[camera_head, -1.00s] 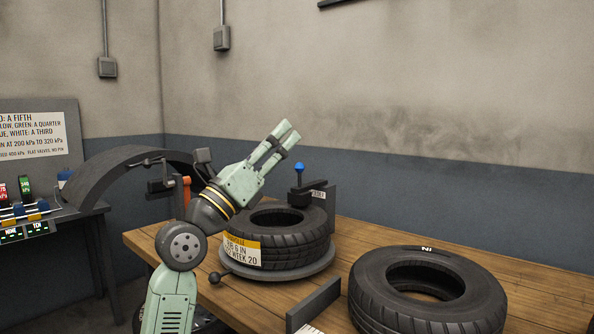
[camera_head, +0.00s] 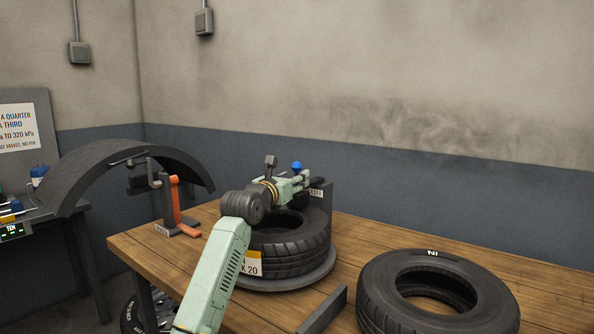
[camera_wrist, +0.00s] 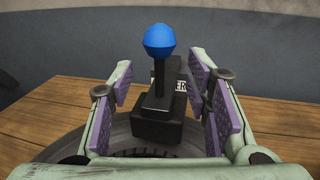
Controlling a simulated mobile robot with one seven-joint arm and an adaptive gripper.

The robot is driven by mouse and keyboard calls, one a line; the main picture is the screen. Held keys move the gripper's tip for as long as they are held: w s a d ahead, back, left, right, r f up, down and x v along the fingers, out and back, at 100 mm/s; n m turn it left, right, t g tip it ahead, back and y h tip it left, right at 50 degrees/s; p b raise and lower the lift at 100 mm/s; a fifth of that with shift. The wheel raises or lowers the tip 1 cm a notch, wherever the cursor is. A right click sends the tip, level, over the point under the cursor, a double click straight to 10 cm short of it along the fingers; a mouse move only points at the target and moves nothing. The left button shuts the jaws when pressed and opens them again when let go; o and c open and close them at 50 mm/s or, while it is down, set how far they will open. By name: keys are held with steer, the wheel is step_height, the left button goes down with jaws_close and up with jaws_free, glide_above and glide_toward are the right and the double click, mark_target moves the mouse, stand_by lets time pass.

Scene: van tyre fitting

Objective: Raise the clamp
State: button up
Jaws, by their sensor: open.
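A lever with a blue ball knob (camera_wrist: 160,41) stands on a black block (camera_wrist: 157,121) at the far side of the turntable (camera_head: 272,287). The knob also shows in the head view (camera_head: 296,166). My gripper (camera_wrist: 162,92) is open, with one purple-padded finger on each side of the lever's stem and a gap on both sides. The knob rises above the fingers. A label behind the lever is partly hidden, with only "ER" readable. A tyre (camera_head: 300,250) lies flat on the turntable under my arm. I cannot tell whether the lever belongs to the clamp.
A loose tyre (camera_head: 436,290) lies on the wooden bench (camera_head: 165,255) at right, beside a low dark plate (camera_head: 322,311). A stand with an orange handle (camera_head: 176,200) and a curved dark tread piece (camera_head: 100,165) are at left. The bench's back right is clear.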

mark_target(297, 172)
steer(key=shift+p+x, duration=0.4)
steer(key=shift+x, duration=1.1)
steer(key=c, duration=1)
steer(key=shift+a, duration=0.1)
jaws_close()
steer(key=shift+a+r, duration=0.1)
